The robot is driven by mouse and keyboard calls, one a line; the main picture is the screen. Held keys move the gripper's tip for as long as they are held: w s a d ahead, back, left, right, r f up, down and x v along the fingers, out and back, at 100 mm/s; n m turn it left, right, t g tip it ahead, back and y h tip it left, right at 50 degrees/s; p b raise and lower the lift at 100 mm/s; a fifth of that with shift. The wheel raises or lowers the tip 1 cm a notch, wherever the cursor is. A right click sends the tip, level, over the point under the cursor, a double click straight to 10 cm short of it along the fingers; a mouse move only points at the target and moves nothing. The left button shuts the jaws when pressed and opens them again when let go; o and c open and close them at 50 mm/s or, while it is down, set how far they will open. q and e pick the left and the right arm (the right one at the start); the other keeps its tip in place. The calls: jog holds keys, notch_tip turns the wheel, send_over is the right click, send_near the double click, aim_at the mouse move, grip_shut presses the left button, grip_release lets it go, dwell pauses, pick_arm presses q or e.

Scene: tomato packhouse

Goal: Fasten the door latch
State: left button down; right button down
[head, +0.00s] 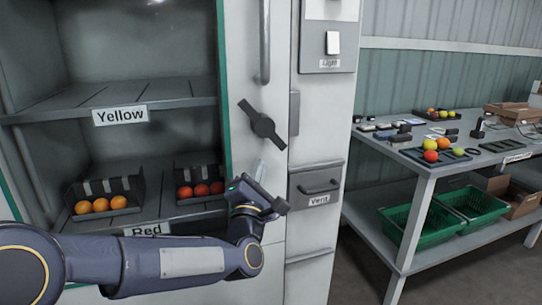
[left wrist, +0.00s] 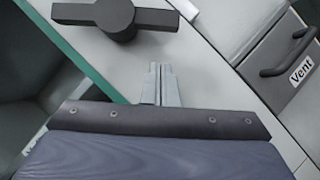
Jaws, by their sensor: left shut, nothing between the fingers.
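The door latch (head: 262,124) is a dark bar on a round hub, on the pale cabinet front beside the green-edged opening. In the head view its bar slants from upper left to lower right. It also shows at the top of the left wrist view (left wrist: 115,17), partly cut off by the frame edge. My left gripper (head: 260,170) is just below the latch, apart from it, with its fingers pointing up. In the left wrist view its fingers (left wrist: 160,72) are together and empty. My right gripper is not in view.
A vertical door handle (head: 264,40) is above the latch. The Vent drawer (head: 316,190) is to the right. Shelves labelled Yellow (head: 120,115) and Red (head: 147,229) are left, with fruit in black trays. A table (head: 425,165) with tools and fruit stands at right.

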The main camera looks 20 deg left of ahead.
aim_at(282, 148)
pick_arm(q)
jog(key=shift+w+d+r, duration=1)
jog(key=shift+w+r, duration=0.25)
jog(key=shift+r, duration=0.05)
jog(key=n+b, duration=0.1)
jog(key=b, duration=0.2)
jog(key=w+d+n+y+b, duration=0.1)
jog(key=n+b, duration=0.1)
jog(key=b, duration=0.1)
jog(key=d+n+y+b, duration=0.1)
jog(key=b, duration=0.2)
jog(key=shift+w+r+t, duration=0.15)
jog(key=shift+w+t, duration=0.05)
jog(key=shift+t, duration=0.2)
jog(key=shift+w+d+r+b, duration=0.35)
jog(key=shift+d+r+b, duration=0.15)
jog(key=shift+r+b, duration=0.2)
jog(key=shift+w+d+r+b, duration=0.3)
jog(key=shift+d+r+b, duration=0.25)
jog(key=shift+r, duration=0.35)
